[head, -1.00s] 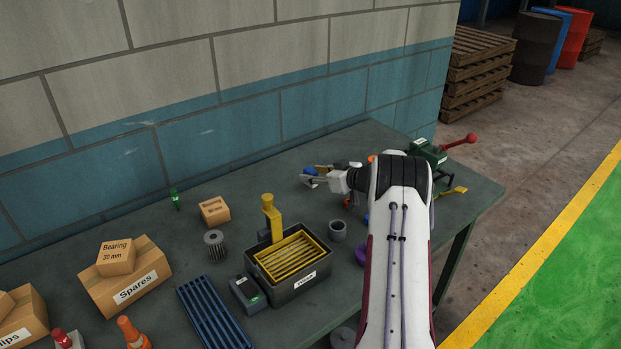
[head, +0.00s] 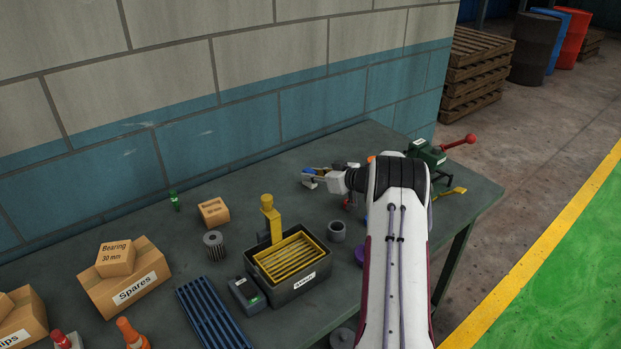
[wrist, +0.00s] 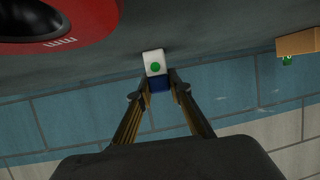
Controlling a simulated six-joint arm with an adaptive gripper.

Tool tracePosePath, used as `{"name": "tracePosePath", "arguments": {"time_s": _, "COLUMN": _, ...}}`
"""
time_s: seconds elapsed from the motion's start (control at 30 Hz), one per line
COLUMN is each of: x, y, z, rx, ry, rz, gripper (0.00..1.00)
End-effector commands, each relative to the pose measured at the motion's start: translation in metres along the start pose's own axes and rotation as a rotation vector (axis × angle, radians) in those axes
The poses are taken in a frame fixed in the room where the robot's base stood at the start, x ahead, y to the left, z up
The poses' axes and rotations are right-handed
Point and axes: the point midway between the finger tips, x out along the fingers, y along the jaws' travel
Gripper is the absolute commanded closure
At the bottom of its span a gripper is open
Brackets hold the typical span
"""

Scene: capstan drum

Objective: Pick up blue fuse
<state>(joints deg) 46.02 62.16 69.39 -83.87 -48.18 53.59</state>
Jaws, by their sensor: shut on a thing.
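The blue fuse (wrist: 158,82) has a blue body and a white end with a green dot. In the wrist view it sits between the fingertips of my gripper (wrist: 160,88), which is shut on it. In the head view my gripper (head: 312,178) is low over the back right of the bench, and a small blue part of the fuse (head: 307,171) shows at its tips. The fingers hide much of the fuse, and I cannot tell if it touches the bench.
A dark bin (head: 304,289) with a yellow rack stands front left of my gripper. A grey ring (head: 337,231) is nearer. A green device with a red-knobbed lever (head: 430,153) stands to the right. The wall (head: 300,110) is close behind.

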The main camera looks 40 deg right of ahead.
Motion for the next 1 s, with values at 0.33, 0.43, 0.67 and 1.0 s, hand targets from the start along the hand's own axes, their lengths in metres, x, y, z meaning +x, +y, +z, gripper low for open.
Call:
{"name": "tracePosePath", "arguments": {"time_s": 0.33, "x": -0.004, "y": 0.000, "z": -0.011, "rx": -0.001, "ry": 0.001, "rz": 0.000, "gripper": 1.00}}
{"name": "tracePosePath", "arguments": {"time_s": 0.43, "x": -0.009, "y": 0.000, "z": -0.022, "rx": -0.002, "ry": 0.002, "rz": 0.001, "gripper": 1.00}}
{"name": "tracePosePath", "arguments": {"time_s": 0.67, "x": -0.021, "y": 0.000, "z": -0.052, "rx": -0.002, "ry": 0.002, "rz": 0.000, "gripper": 1.00}}
{"name": "tracePosePath", "arguments": {"time_s": 1.0, "x": -0.036, "y": 0.001, "z": -0.088, "rx": -0.001, "ry": 0.001, "rz": -0.001, "gripper": 1.00}}
